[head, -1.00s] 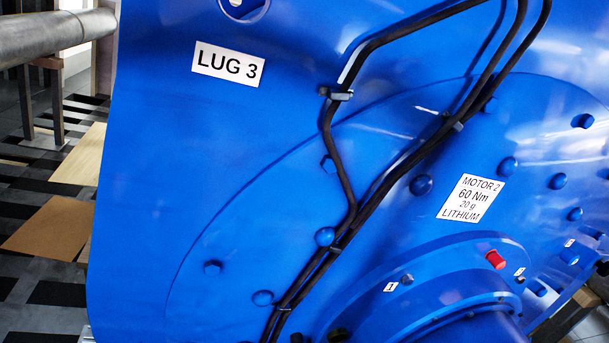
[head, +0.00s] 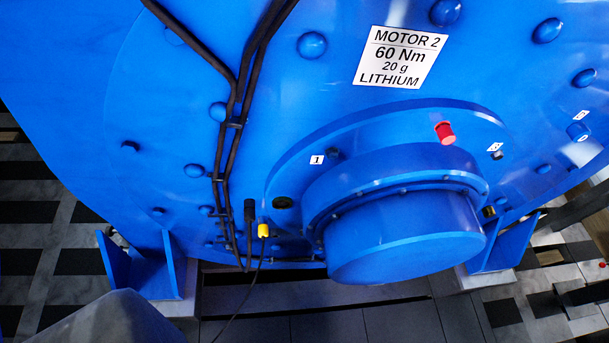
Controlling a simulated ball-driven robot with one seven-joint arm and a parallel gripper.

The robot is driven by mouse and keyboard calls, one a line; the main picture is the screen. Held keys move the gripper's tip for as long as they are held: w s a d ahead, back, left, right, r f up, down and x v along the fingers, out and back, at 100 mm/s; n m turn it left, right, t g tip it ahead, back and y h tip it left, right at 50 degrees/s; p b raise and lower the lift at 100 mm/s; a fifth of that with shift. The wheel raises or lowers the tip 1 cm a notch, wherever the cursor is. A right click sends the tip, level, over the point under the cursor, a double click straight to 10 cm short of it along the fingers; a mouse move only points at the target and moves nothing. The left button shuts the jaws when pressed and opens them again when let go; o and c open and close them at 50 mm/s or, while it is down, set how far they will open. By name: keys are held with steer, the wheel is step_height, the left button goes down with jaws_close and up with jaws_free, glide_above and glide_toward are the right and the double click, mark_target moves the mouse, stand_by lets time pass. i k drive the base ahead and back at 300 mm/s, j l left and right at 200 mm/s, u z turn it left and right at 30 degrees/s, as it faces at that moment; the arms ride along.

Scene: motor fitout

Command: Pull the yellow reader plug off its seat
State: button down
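The yellow reader plug (head: 263,230) shows in the head view, low and left of the middle. It sits at the lower part of the blue motor face (head: 300,130), left of the round blue shaft housing (head: 405,235). A thin dark cable hangs from its underside and runs down to the left. A black plug-like piece (head: 249,209) stands just to its left. The seat behind the yellow plug is too small to make out. My gripper is not in view.
Black cables (head: 232,120) run down the face left of the plug. A red cap (head: 445,132) sticks out above the housing. Blue brackets (head: 172,265) stand at the lower left. A dark grey rounded shape (head: 115,320) fills the bottom left edge. A label (head: 400,57) reads MOTOR 2.

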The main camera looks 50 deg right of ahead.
mark_target(263, 228)
steer(key=k+j+z, duration=0.1)
steer(key=k+z, duration=0.2)
steer(key=k, duration=0.45)
steer(key=k+l+z, duration=0.1)
steer(key=k+z, duration=0.15)
steer(key=k, duration=0.95)
steer(key=l+u, duration=0.1)
steer(key=u, duration=0.7)
steer(key=i+l+u, duration=0.2)
steer(key=l+u, duration=0.15)
steer(key=i+l+u, duration=0.15)
steer(key=l+u, duration=0.25)
steer(key=i+l+u, duration=0.1)
steer(key=l+u, duration=0.7)
steer(key=l, duration=2.65)
